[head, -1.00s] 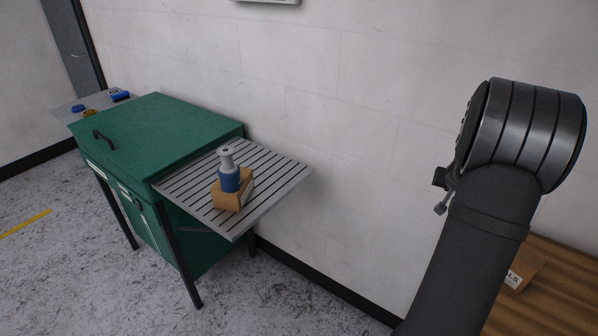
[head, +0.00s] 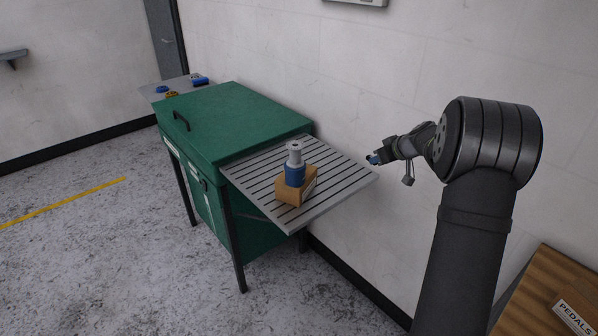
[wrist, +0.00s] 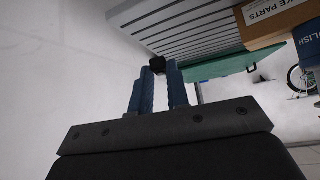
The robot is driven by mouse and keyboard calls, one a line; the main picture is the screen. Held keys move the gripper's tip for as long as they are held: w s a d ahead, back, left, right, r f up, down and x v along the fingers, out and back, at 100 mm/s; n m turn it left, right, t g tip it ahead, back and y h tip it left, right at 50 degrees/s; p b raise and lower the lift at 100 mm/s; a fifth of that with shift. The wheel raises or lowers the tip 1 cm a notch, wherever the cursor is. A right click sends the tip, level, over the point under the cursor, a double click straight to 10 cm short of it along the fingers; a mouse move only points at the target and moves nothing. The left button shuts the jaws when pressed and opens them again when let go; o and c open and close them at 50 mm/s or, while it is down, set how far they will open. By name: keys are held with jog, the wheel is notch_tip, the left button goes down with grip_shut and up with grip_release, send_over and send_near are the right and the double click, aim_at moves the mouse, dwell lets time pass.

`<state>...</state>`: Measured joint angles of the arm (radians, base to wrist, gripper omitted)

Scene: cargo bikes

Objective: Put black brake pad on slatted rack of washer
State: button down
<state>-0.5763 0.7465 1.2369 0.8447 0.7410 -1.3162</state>
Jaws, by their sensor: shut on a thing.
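The green washer (head: 245,120) stands against the wall with its grey slatted rack (head: 342,183) jutting from its right side. My gripper (head: 373,159) is by the rack's right edge, its blue fingers pointing left. In the wrist view the fingers (wrist: 158,82) are shut on a small black piece, the black brake pad (wrist: 157,64), at their tips. The slatted rack (wrist: 175,25) lies beyond it there. I cannot tell whether the pad touches the rack. In the head view the pad is too small to make out.
The rack's back and right slats are bare. A wooden surface with a pedals box (head: 575,315) is at lower right.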

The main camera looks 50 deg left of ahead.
jog(key=s+a+n+g, duration=0.2)
jog(key=s+a, duration=0.3)
jog(key=a, duration=0.1)
send_over(320, 179)
notch_tip(320, 179, down, 6)
jog(key=shift+w+d+r, duration=0.1)
jog(key=shift+w+r, duration=0.05)
jog(key=shift+r, duration=0.05)
jog(key=shift+f, duration=2.1)
jog(key=shift+f, duration=0.1)
jog(key=c, duration=1.7)
grip_release()
